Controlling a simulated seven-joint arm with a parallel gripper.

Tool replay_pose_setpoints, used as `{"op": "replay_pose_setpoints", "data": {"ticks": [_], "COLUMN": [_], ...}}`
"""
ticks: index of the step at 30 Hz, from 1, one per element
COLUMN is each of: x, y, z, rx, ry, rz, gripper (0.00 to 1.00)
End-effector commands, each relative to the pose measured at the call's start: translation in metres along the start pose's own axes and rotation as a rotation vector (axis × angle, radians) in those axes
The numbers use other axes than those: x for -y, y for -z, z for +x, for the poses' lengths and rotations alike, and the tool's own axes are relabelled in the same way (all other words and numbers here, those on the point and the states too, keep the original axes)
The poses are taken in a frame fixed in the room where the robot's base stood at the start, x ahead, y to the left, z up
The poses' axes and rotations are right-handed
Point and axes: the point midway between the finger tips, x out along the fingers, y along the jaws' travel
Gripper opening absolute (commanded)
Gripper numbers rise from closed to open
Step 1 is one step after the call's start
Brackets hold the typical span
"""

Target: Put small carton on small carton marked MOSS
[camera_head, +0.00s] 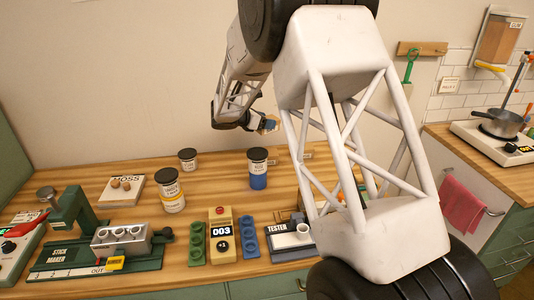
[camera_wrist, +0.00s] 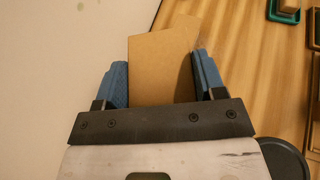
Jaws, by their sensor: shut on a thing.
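My gripper (camera_wrist: 162,80) is shut on a plain brown carton (camera_wrist: 161,62), with one blue finger on each side of it in the wrist view. In the head view my gripper (camera_head: 268,124) is high above the back of the table, near the wall, and the carton is small and mostly hidden there. I cannot make out another carton marked MOSS.
Lidded jars stand at the back (camera_head: 188,159), beside the MOSS block (camera_head: 171,190) and in the middle (camera_head: 257,169). My arm hides the table's right part.

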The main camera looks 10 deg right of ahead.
Motion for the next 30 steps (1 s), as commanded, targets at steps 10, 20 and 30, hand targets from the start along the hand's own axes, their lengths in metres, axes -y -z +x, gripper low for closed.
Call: {"op": "replay_pose_setpoints", "data": {"ticks": [10, 20, 30], "x": [0.0, 0.0, 0.0], "y": [0.025, 0.056, 0.058], "z": [0.011, 0.024, 0.024], "rx": [-0.001, 0.0, 0.0], "ry": [0.001, 0.0, 0.0], "rz": [-0.001, 0.0, 0.0], "gripper": [0.33, 0.33, 0.33]}}
